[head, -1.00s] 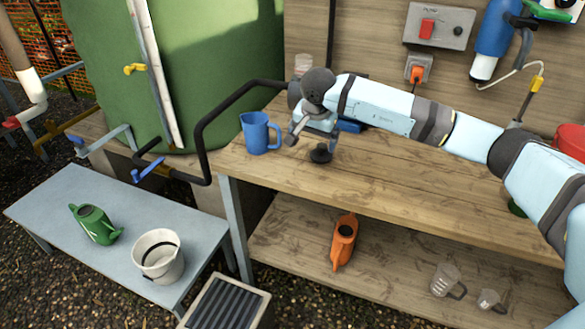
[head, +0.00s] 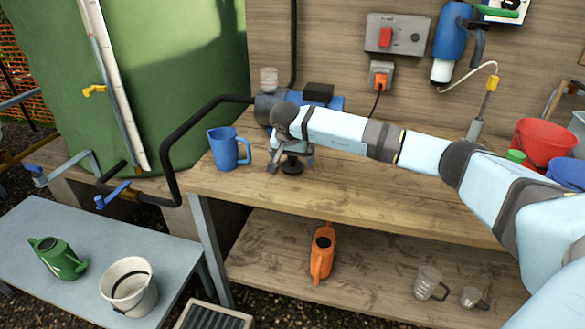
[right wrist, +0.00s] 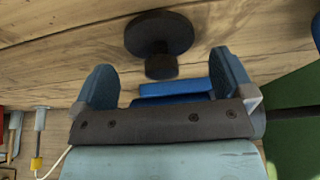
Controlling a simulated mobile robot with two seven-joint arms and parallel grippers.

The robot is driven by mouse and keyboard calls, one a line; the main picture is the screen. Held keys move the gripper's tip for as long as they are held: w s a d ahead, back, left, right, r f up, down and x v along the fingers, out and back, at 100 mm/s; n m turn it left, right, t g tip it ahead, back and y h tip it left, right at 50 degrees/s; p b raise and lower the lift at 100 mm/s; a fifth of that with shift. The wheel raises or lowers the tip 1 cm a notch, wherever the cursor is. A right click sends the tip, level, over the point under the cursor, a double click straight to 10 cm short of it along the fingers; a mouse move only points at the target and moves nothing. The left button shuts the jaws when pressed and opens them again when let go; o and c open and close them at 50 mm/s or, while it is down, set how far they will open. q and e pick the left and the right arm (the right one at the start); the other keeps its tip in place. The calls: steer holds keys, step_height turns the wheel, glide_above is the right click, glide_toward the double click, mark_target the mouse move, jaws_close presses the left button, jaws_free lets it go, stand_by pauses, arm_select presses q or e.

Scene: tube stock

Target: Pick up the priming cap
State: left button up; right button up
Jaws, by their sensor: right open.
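The priming cap (head: 292,168) is a black disc with a knob, lying on the wooden bench near its left end. My right gripper (head: 290,157) is directly above it and partly hides it. In the right wrist view the cap (right wrist: 160,33) shows its round disc and short knob. The open fingers of my right gripper (right wrist: 163,62) stand on either side of the knob's line, with clear gaps; nothing is gripped. My left gripper is not in view.
A blue jug (head: 223,150) stands left of the cap. The blue pump (head: 322,97) with black pipes sits behind it. Red (head: 545,143) and blue buckets stand far right. An orange watering can (head: 322,255) is on the lower shelf. The bench front is clear.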

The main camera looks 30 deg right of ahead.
steer(key=x, duration=0.3)
steer(key=shift+a, duration=0.1)
steer(key=c, duration=1)
steer(key=shift+o, duration=0.2)
steer(key=shift+r, duration=0.15)
